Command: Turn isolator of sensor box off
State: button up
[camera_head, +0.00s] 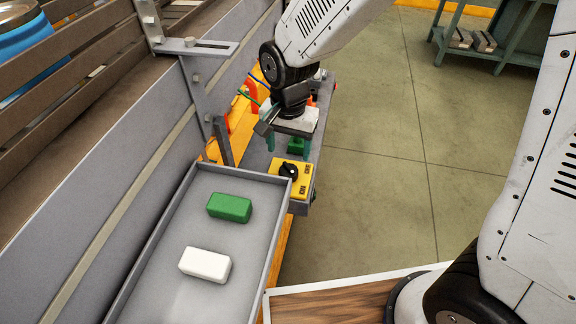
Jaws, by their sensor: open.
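A yellow box (303,188) with a black rotary knob (288,171) on its face sits at the edge of the grey ledge, just past the end of the grey tray. It looks like the sensor box with its isolator. The exact knob angle is too small to tell. My gripper (284,150) points down just beyond the yellow box, with its teal fingers apart. It looks empty and is not on the knob. A green part (297,146) shows between or behind the fingers; I cannot tell whether it touches them.
A grey tray (169,239) in front holds a green block (230,207) and a white block (205,264). A grey rail with a bracket (198,47) runs along the left. Orange parts (240,120) stand behind my gripper. Open floor (390,150) lies to the right.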

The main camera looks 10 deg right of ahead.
aim_at(288, 167)
notch_tip(288, 167, down, 8)
jog(key=shift+r, duration=0.25)
jog(key=c, duration=1)
